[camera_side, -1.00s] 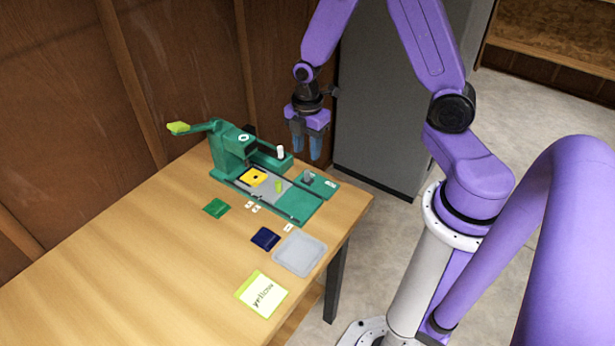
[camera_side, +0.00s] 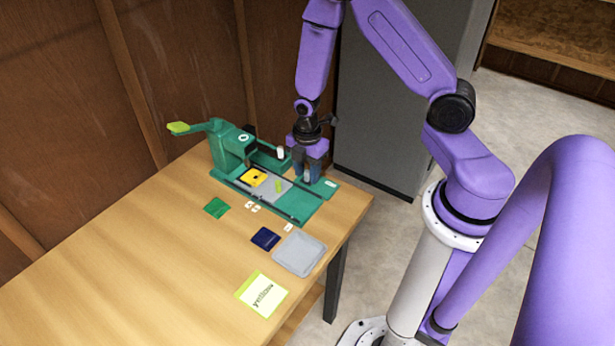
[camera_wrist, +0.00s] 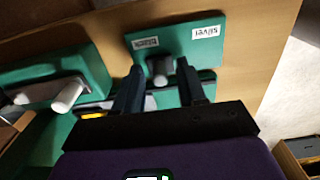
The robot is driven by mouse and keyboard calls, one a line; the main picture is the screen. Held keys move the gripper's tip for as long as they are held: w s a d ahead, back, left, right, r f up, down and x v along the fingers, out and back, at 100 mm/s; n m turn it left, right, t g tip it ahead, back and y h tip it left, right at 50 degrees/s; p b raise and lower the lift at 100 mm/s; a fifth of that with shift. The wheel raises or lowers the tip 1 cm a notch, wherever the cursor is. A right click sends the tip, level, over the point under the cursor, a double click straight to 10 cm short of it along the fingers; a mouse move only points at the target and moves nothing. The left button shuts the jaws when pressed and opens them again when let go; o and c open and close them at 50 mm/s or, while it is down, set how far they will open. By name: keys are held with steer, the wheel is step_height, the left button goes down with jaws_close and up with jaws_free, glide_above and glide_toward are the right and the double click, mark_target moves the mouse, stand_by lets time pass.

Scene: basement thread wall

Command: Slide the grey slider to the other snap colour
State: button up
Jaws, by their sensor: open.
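The grey slider (camera_wrist: 160,68) is a small grey knob on a green plate (camera_wrist: 175,45). In the wrist view the plate carries a "black" label (camera_wrist: 145,43) and a "silver" label (camera_wrist: 207,32). The slider stands by the "black" label. My gripper (camera_wrist: 160,72) is open, with one dark finger on each side of the slider; I cannot tell whether either finger touches it.
A white peg (camera_side: 280,152) stands on the press just left of my gripper. A yellow piece (camera_side: 254,177) lies in the press. Green (camera_side: 216,208) and dark blue (camera_side: 265,239) squares, a grey tray (camera_side: 299,254) and a note card (camera_side: 262,295) lie in front. The table's left is clear.

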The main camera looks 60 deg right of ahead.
jaws_close()
steer(key=shift+s, duration=2.35)
steer(key=shift+o, duration=0.2)
jaws_free()
steer(key=shift+w+r, duration=0.1)
steer(key=shift+r, duration=2.95)
